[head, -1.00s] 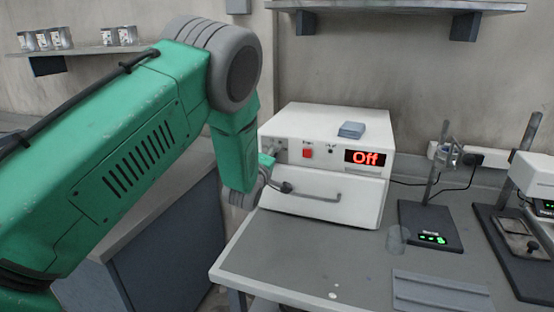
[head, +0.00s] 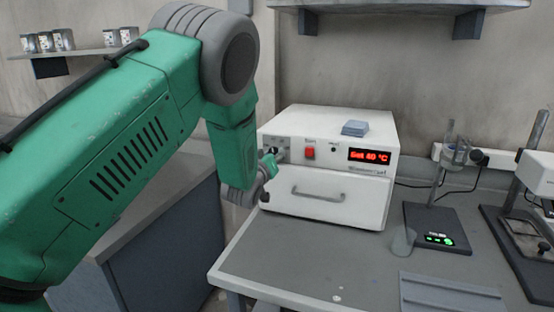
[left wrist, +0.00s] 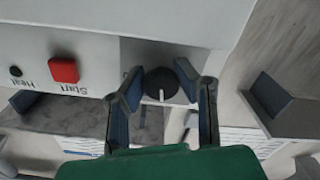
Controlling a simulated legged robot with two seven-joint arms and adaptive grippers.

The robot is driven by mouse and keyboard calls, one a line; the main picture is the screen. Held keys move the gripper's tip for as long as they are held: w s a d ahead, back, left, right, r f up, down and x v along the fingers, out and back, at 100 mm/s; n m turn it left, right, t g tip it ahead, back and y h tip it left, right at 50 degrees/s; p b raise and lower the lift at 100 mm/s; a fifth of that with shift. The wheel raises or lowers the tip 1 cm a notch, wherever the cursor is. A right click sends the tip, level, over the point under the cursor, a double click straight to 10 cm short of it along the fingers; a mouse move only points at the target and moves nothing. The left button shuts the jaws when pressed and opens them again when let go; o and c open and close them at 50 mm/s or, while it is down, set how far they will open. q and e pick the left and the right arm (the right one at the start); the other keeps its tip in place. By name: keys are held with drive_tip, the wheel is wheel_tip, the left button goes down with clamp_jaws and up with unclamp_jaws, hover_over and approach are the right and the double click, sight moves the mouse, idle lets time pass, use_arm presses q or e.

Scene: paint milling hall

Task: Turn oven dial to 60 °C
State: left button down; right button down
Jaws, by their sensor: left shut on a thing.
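The white oven (head: 375,205) stands on the grey bench with its front facing me. Its red display (head: 370,156) is lit and appears to read "Set 60 °C". The black dial (left wrist: 161,84) with a white pointer mark is on the panel, beside the red Start switch (left wrist: 64,70). My left gripper (head: 277,156) is at the left end of the panel and is shut on the dial, one finger on each side of it, as the left wrist view shows. In the head view the dial is mostly hidden by the gripper. My right gripper is not in view.
A blue-grey stack (head: 355,128) lies on the oven top. The oven's door handle (head: 318,196) is below the panel. The front bench is mostly clear.

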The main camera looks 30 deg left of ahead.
use_arm(q)
drive_tip(key=m, duration=0.2)
drive_tip(key=m+b, duration=0.1)
drive_tip(key=m, duration=0.1)
drive_tip(key=r+m+b, duration=0.1)
drive_tip(key=m, duration=0.2)
drive_tip(key=shift+a, duration=0.25)
drive_tip(key=shift+w+m+b, duration=0.1)
drive_tip(key=shift+m+b, duration=0.5)
drive_tip(key=shift+m, duration=0.9)
drive_tip(key=shift+m+b, duration=0.3)
drive_tip(key=shift+m, duration=0.5)
drive_tip(key=shift+d+f+m+b, duration=0.1)
drive_tip(key=shift+d+m+b, duration=0.15)
drive_tip(key=shift+m, duration=0.55)
drive_tip(key=c, duration=1.5)
unclamp_jaws()
drive_tip(key=shift+o, duration=0.2)
drive_tip(key=shift+s+d, duration=0.2)
drive_tip(key=v, duration=0.7)
